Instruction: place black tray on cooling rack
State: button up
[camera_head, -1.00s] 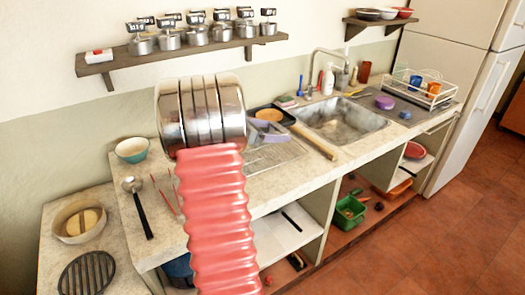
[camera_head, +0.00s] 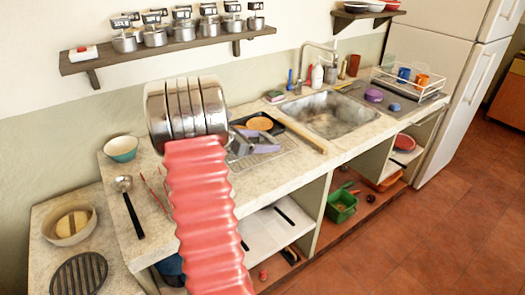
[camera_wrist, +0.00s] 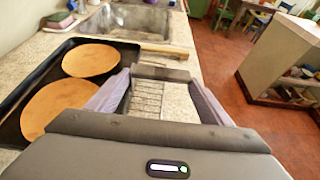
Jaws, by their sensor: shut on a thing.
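The black tray (camera_head: 283,122) is on the counter side left of the sink, with a round tan flat thing on it in the head view. In the wrist view the tray (camera_wrist: 45,75) lies at the left and carries two such rounds. The wire cooling rack (camera_head: 268,158) lies on the counter below and in front of the gripper. It also shows between the fingers in the wrist view (camera_wrist: 147,101). Whether tray and rack touch is unclear.
A wooden bar (camera_head: 306,138) lies between the tray and the sink (camera_head: 335,118). A ladle (camera_head: 130,205) and a teal bowl (camera_head: 121,149) are at the left. A wall shelf (camera_head: 165,54) with several pots hangs above. A dish rack (camera_head: 408,84) stands beyond the sink.

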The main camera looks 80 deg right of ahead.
jog(key=shift+f, duration=1.8)
jog(key=o, duration=1.4)
jog(key=shift+f, duration=0.1)
jog(key=v, duration=1.1)
jog(key=shift+w+a, duration=0.15)
jog(key=shift+a, duration=0.1)
jog(key=shift+w+a+r, duration=0.1)
jog(key=shift+a+r, duration=0.1)
jog(key=shift+r, duration=0.1)
